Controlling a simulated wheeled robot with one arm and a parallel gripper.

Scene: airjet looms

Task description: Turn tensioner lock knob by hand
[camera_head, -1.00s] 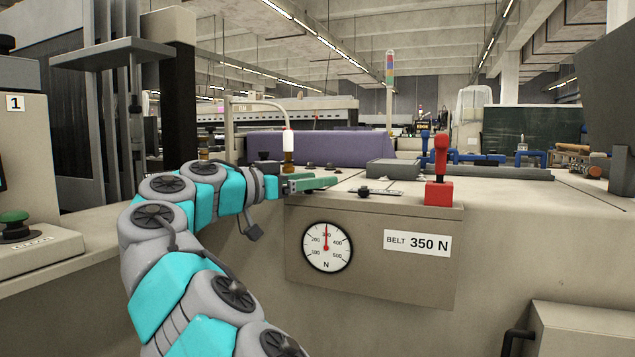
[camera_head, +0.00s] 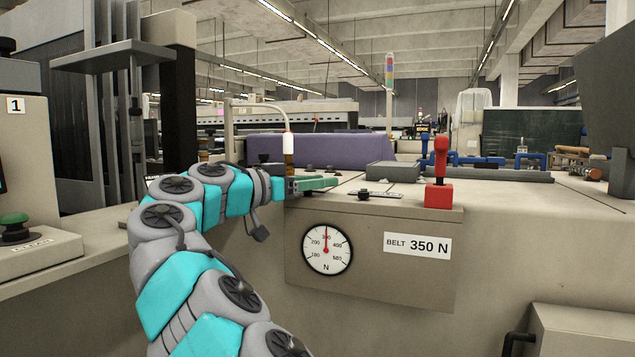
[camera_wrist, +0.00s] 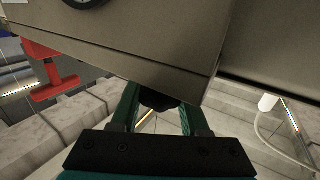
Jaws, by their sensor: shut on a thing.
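My gripper (camera_head: 332,183) reaches in from the left over the top of the beige tensioner box (camera_head: 370,262), its green fingers level. In the wrist view my gripper (camera_wrist: 163,108) has its fingers closed around a dark knob (camera_wrist: 158,98), the tensioner lock knob, at the box edge; the fingers partly hide it. In the head view a small black knob (camera_head: 363,194) shows on a metal strip just right of the fingertips; I cannot tell whether it is the same one. The round gauge (camera_head: 327,249) has its red needle near 300, beside a label (camera_head: 417,244) reading "BELT 350 N".
A red handle on a red block (camera_head: 438,194) stands on the box's right end; it also shows in the wrist view (camera_wrist: 52,85). A white-topped post (camera_head: 288,146) rises behind my gripper. A grey block (camera_head: 393,171) and purple roll (camera_head: 320,147) lie behind.

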